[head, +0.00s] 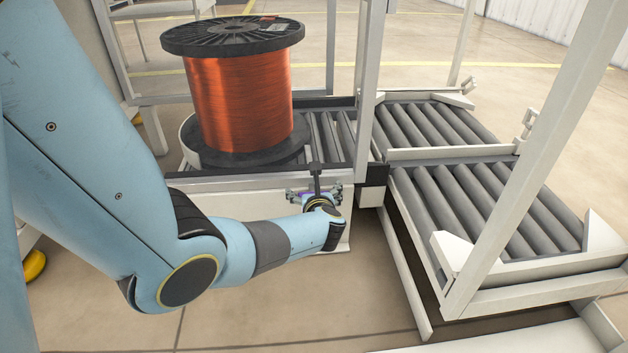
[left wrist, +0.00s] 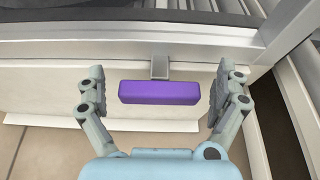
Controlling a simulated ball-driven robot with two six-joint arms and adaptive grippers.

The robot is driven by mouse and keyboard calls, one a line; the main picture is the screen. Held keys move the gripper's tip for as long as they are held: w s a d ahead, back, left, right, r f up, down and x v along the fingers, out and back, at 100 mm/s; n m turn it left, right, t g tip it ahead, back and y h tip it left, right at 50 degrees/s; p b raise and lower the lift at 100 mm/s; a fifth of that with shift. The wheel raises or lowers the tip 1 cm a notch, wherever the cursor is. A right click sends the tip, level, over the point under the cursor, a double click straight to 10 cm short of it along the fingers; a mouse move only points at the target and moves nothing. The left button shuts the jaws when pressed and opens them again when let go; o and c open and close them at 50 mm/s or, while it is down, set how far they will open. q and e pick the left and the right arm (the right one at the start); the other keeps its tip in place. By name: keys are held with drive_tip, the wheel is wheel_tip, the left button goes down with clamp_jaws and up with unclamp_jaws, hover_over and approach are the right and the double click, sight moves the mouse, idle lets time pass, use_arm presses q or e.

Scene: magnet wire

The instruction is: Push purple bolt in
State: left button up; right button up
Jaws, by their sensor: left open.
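The purple bolt (left wrist: 159,92) is a bar-shaped block at the front face of the conveyor frame, below a small grey bracket (left wrist: 160,62). In the left wrist view it lies between the two fingers of my left gripper (left wrist: 157,97), with a gap on each side. My left gripper is open and does not visibly touch it. In the head view my left gripper (head: 315,193) is at the conveyor's front panel, and only a small bit of the purple bolt (head: 305,194) shows beside it. My right gripper is not in view.
A large spool of copper-coloured wire (head: 240,100) stands on the roller conveyor (head: 335,132) behind the bolt. A second roller section (head: 480,200) with white frame posts stands to the right. Open floor (head: 300,300) lies in front.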

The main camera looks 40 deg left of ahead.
use_arm(q)
drive_tip(key=shift+s+d, duration=0.1)
drive_tip(key=v, duration=1.1)
drive_tip(key=shift+s+d+r, duration=0.2)
